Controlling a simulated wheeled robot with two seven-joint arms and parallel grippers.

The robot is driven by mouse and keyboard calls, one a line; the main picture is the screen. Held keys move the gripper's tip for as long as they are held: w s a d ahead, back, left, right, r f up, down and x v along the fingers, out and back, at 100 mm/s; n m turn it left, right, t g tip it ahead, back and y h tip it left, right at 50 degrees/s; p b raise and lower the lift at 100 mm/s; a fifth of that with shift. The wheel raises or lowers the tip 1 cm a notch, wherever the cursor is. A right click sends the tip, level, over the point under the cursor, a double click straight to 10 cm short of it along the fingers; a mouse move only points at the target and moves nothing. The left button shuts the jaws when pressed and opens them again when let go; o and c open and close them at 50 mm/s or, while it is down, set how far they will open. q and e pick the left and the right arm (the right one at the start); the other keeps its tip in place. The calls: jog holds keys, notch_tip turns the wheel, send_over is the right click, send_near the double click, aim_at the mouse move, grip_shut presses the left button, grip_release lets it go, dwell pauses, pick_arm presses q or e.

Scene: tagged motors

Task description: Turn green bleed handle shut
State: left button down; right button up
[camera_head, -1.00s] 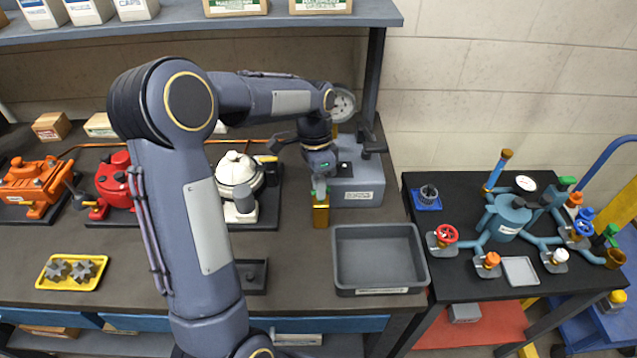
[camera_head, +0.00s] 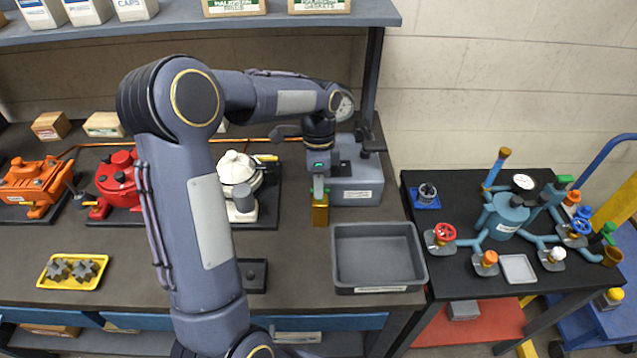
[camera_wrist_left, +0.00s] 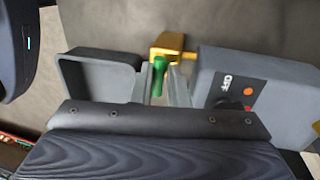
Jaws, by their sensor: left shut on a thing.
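The green bleed handle (camera_wrist_left: 158,75) sits between the two fingers of my left gripper (camera_wrist_left: 160,90) in the left wrist view. The gripper is shut on it. The handle runs from the brass valve body (camera_wrist_left: 172,45) back toward my palm. In the head view, my left gripper (camera_head: 319,188) reaches down over the brass body (camera_head: 320,213), and only a little of the green handle shows between the fingers. My right gripper is not in view.
The grey box (camera_head: 357,185) with an OFF label stands close beside the valve. An empty grey tray (camera_head: 424,270) lies in front right of it. A white pump (camera_head: 238,168) stands to the left. A side table (camera_head: 445,280) with blue piping stands to the right.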

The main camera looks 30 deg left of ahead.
pick_arm(q)
jog(key=c, duration=1.4)
grip_release()
jog(key=shift+c, duration=0.2)
notch_tip(320, 180, up, 8)
jog(key=w, duration=0.1)
jog(key=shift+w+a+f+b, duration=0.15)
jog(key=shift+a+b, duration=0.2)
jog(key=shift+b, duration=0.1)
jog(key=s+d+r+n+t+h, duration=0.1)
jog(key=s+d+r+n+t, duration=0.1)
jog(key=s+n, duration=0.35)
jog(key=s+d+r+n+t, duration=0.2)
jog(key=s, duration=0.7)
jog(key=s+d+f+n+t+h, duration=0.1)
jog(key=s+d+f+n+t, duration=0.2)
jog(key=s, duration=0.6)
notch_tip(320, 180, down, 2)
jog(key=d+n, duration=0.1)
jog(key=n, duration=0.2)
jog(key=shift+d+h, duration=0.15)
jog(key=shift+h, duration=0.15)
